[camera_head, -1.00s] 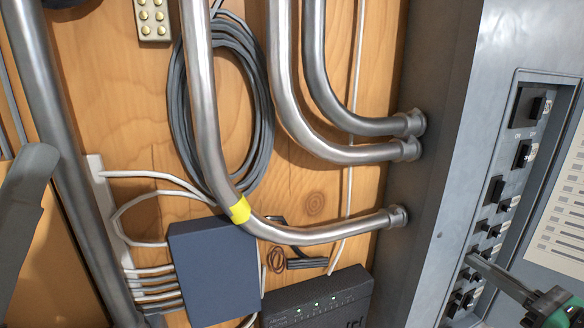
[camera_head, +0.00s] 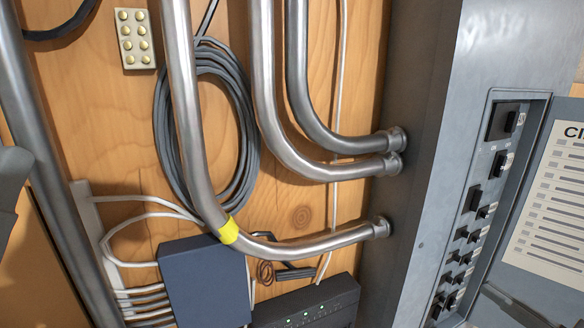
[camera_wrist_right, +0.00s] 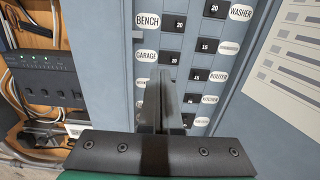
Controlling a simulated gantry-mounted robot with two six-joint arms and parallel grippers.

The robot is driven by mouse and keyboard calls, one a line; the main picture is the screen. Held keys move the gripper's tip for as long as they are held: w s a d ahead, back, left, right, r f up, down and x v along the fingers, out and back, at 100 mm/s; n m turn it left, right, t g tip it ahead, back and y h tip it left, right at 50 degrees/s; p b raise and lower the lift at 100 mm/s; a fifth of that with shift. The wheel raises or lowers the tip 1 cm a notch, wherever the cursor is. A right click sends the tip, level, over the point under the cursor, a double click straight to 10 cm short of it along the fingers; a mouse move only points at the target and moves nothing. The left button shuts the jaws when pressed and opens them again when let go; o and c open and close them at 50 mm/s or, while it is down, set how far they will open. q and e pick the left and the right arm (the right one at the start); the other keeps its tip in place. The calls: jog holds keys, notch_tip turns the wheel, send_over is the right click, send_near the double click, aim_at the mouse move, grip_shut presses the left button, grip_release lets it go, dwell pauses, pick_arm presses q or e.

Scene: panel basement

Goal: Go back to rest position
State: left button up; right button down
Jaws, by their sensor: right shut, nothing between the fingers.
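My right gripper (camera_head: 497,297) shows only in part at the bottom right of the head view, in front of the lower part of the breaker panel (camera_head: 420,200). In the right wrist view its fingers (camera_wrist_right: 160,85) are together and hold nothing. They point toward the rows of labelled breakers (camera_wrist_right: 192,75), and I cannot tell the exact gap to the panel. My left gripper does not show. Only a grey part at the left edge of the head view may be my left arm.
The panel's door (camera_head: 550,200) with its label sheet stands open at the right. Metal conduits (camera_head: 265,110) run into the panel's left side. A cable coil (camera_head: 205,130), a blue-grey box (camera_head: 205,285) and a black device with green lights (camera_head: 305,305) are on the wooden wall.

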jog(key=shift+s+d, duration=0.15)
jog(key=shift+s, duration=0.25)
jog(key=shift+r, duration=0.1)
